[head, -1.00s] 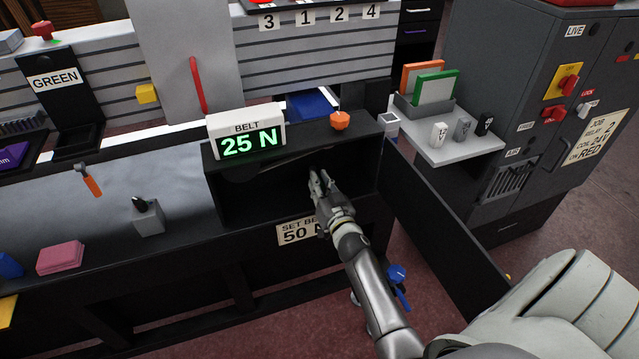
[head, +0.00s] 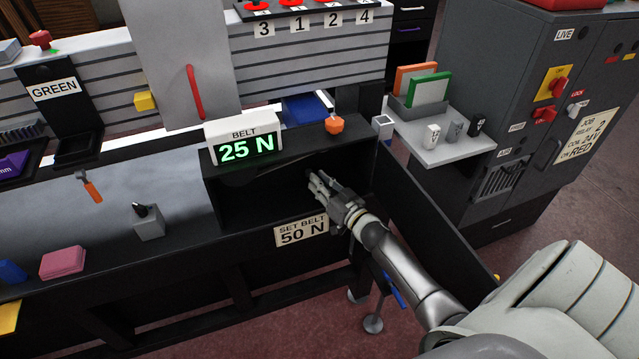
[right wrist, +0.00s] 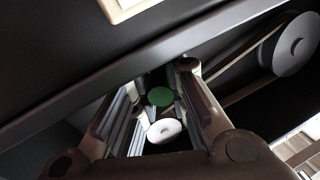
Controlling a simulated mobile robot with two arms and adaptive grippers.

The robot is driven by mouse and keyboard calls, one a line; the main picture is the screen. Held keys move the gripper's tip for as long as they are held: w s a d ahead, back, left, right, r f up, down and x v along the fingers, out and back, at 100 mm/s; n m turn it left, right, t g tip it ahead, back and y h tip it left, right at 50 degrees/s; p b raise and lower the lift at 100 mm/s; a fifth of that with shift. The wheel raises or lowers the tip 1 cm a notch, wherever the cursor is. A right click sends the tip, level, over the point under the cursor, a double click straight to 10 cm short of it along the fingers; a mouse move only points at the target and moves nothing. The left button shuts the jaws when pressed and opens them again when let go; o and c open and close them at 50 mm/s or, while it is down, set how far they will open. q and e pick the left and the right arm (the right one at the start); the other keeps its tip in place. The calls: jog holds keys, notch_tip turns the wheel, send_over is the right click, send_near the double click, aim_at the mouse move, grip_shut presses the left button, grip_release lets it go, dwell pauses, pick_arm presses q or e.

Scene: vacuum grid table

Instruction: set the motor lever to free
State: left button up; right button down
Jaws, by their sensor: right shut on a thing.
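My right gripper (head: 318,183) reaches into the open dark compartment (head: 235,215) under the belt display (head: 240,142), which reads 25 N. In the right wrist view the right gripper (right wrist: 165,82) has its fingers around a dark piece with a green round end (right wrist: 160,96), which I take to be the motor lever. A white round disc (right wrist: 166,130) shows just below it. The lever's full shape and position are hidden by the fingers and the shade. The head view does not show the lever clearly. My left gripper is not in view.
A belt runs over a grey pulley (right wrist: 297,45) beside the fingers. The compartment's door (head: 435,215) hangs open at the right. A sign (head: 302,232) reading SET BELT 50 N is on the front edge. An orange knob (head: 334,123) sits on top.

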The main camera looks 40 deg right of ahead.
jog(key=shift+f, duration=0.2)
jog(key=c, duration=1.4)
grip_release()
jog(key=s, duration=1.2)
jog(key=shift+d, duration=0.2)
jog(key=shift+c, duration=0.4)
